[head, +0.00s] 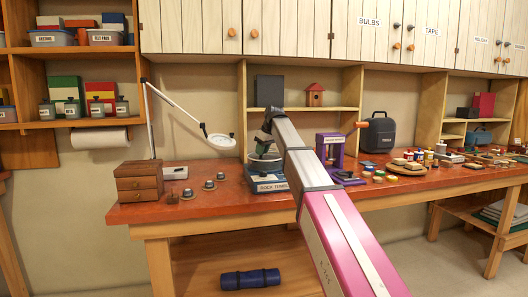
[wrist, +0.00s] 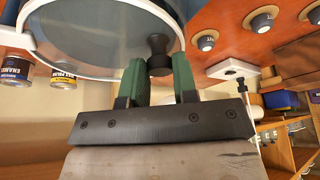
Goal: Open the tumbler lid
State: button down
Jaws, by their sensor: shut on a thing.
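The tumbler (head: 272,187) stands on the red-brown bench, with a dark blue labelled base and a round drum on top (head: 263,166). My gripper (head: 266,137) is over the drum, at the end of my arm, which hides part of the tumbler. In the wrist view the lid (wrist: 95,45) is a round, see-through disc with a pale rim and a dark knob (wrist: 158,50). The green fingers of my gripper (wrist: 158,68) are closed on the knob from both sides. I cannot tell whether the lid is seated or lifted.
Several small round grey-topped pieces (head: 209,185) and a wooden drawer box (head: 138,181) lie left of the tumbler. A lamp (head: 221,141) reaches in from the left. A purple press (head: 330,150) stands close on the right. Two cans (wrist: 63,77) show in the wrist view.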

aim_at(256, 156)
jog(key=w+m, duration=0.1)
jog(key=w+a+m, duration=0.1)
jog(key=w+m, duration=0.1)
jog(key=w+a+m+t+h, duration=0.1)
jog(key=w, duration=0.1)
jog(key=shift+a, duration=0.15)
jog(key=w+m+h, duration=0.1)
jog(key=w+m, duration=0.1)
jog(key=w+m+h, duration=0.1)
jog(key=w+m, duration=0.2)
jog(key=shift+w+a+t, duration=0.1)
jog(key=shift+w+t, duration=0.25)
jog(key=shift+t, duration=0.05)
jog(key=w+d+m+g+h, duration=0.1)
jog(key=w+d+m+h, duration=0.2)
jog(key=w+d+m, duration=0.5)
jog(key=shift+w+m+h, duration=0.4)
jog(key=shift+w+m, duration=0.7)
jog(key=shift+m, duration=0.5)
jog(key=shift+d, duration=0.1)
jog(key=c, duration=0.9)
grip_release()
